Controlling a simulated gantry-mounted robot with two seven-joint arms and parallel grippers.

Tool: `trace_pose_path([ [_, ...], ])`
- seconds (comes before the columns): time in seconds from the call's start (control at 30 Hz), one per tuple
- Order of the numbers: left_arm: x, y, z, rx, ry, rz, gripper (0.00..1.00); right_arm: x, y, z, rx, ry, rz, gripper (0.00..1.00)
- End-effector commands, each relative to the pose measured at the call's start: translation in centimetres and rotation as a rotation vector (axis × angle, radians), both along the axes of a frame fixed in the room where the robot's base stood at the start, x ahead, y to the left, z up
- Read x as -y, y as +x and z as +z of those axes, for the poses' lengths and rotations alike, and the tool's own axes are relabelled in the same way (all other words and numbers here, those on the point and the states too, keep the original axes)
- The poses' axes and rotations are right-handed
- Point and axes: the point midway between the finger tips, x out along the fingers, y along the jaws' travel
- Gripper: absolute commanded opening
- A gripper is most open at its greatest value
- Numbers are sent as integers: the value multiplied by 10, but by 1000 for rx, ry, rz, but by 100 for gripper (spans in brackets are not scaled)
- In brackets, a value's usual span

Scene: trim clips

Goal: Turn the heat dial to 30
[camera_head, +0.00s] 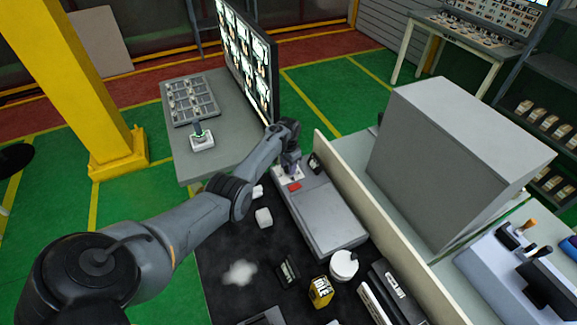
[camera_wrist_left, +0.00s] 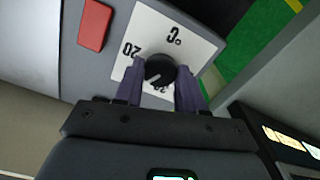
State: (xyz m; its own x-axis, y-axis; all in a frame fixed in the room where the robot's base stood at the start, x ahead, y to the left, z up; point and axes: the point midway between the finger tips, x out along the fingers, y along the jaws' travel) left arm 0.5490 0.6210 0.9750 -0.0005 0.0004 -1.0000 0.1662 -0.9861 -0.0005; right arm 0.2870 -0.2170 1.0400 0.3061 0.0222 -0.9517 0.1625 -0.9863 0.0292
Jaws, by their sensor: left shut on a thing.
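The black round heat dial (camera_wrist_left: 161,70) sits on a white scale plate (camera_wrist_left: 150,29) in the left wrist view. The plate shows "°C" and "20", with another partly hidden number near the gripper. A pale pointer line shows on the dial's face. The purple-grey fingers of my left gripper (camera_wrist_left: 158,82) are shut on the dial, one on each side. In the head view my left gripper (camera_head: 290,168) reaches down to the far end of the grey machine (camera_head: 330,225) and hides the dial. My right gripper is in neither view.
A red button (camera_wrist_left: 95,25) sits beside the scale plate. On the dark mat are a yellow "IDLE" block (camera_head: 321,291), a white round container (camera_head: 344,264) and a small white block (camera_head: 264,217). A low cream partition (camera_head: 370,210) runs along the machine's right.

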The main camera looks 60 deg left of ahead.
Motion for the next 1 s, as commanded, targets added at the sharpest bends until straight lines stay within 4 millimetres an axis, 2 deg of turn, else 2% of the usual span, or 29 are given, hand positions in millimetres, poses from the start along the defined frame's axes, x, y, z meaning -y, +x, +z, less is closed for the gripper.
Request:
trace_pose_path([
  [0.27, 0, 1, 2, 1, -1, 149, 9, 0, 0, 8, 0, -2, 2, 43],
  [1.0, 0, 1, 0, 0, -1, 806, 9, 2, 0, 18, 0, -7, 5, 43],
])
